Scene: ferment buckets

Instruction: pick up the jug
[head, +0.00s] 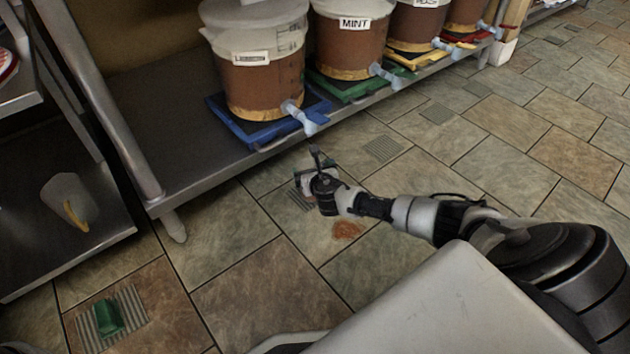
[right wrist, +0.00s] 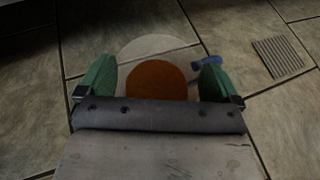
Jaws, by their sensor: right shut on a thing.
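The jug (right wrist: 157,78) shows in the right wrist view as a pale, see-through round vessel with an orange-brown content. A short blue part (right wrist: 207,62), perhaps its handle, sticks out at its right. My right gripper (right wrist: 157,82) has its green fingertips on both sides of the jug and is shut on it. In the head view my right gripper (head: 318,178) is over the floor in front of the bucket shelf. There the jug is mostly hidden by the gripper. My left gripper is not in view.
Brown-filled buckets (head: 262,85) with taps stand on coloured mats on the low metal shelf (head: 160,110). A white jug with a yellow handle (head: 62,200) stands on the left rack. An orange-brown patch (head: 347,230) and a green object (head: 108,316) are on the tiled floor.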

